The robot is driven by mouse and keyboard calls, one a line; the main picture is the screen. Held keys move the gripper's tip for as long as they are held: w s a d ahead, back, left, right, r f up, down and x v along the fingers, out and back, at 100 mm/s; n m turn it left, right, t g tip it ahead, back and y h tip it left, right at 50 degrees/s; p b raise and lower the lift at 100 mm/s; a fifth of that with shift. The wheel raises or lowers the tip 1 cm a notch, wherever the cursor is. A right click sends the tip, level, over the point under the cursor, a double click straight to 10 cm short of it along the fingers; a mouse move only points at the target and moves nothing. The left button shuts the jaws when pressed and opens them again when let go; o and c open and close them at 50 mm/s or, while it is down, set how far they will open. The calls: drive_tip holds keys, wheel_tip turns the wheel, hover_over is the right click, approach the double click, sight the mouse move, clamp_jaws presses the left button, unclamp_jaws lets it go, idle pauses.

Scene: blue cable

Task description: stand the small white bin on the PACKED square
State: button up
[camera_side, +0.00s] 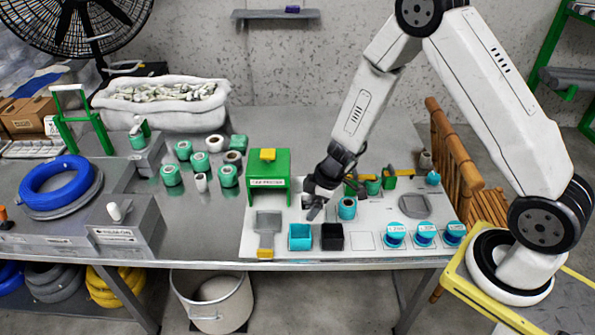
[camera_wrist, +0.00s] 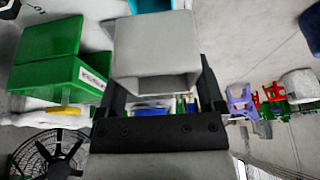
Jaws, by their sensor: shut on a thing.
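The small white bin (camera_wrist: 156,42) fills the middle of the wrist view, between the two fingers of my gripper (camera_wrist: 160,78). My gripper is shut on it. In the side view my gripper (camera_side: 316,207) points down over the white board, right of the green label printer (camera_side: 268,180); the bin is mostly hidden there by the fingers. A bare outlined square (camera_side: 362,241) lies on the board right of the black bin (camera_side: 332,237). I cannot read its label, so I cannot tell whether it is the PACKED square.
A teal bin (camera_side: 300,238) stands left of the black bin. A grey scoop-like tool (camera_side: 267,228) lies at the board's left. Blue-and-white spools (camera_side: 424,234) stand along the right front. A teal roll (camera_side: 347,208) stands close right of my gripper. Several green rolls (camera_side: 200,162) stand left of the printer.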

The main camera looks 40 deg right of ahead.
drive_tip(key=s+d, duration=0.7)
drive_tip(key=shift+s+d+r, duration=0.25)
drive_tip(key=shift+r, duration=0.15)
drive_tip(key=w+f, duration=0.2)
drive_tip(key=w, duration=0.2)
drive_tip(key=w+d+f, duration=0.1)
drive_tip(key=w+f, duration=0.2)
drive_tip(key=w, duration=0.1)
drive_tip(key=w+f, duration=0.3)
drive_tip(key=w, duration=0.1)
drive_tip(key=shift+w+d+f, duration=0.25)
drive_tip(key=shift+w+d, duration=0.05)
drive_tip(key=shift+w+f, duration=0.35)
drive_tip(key=shift+f, duration=0.05)
drive_tip(key=shift+w+d+f, duration=0.1)
drive_tip(key=shift+w+f, duration=0.2)
drive_tip(key=shift+f, duration=1.55)
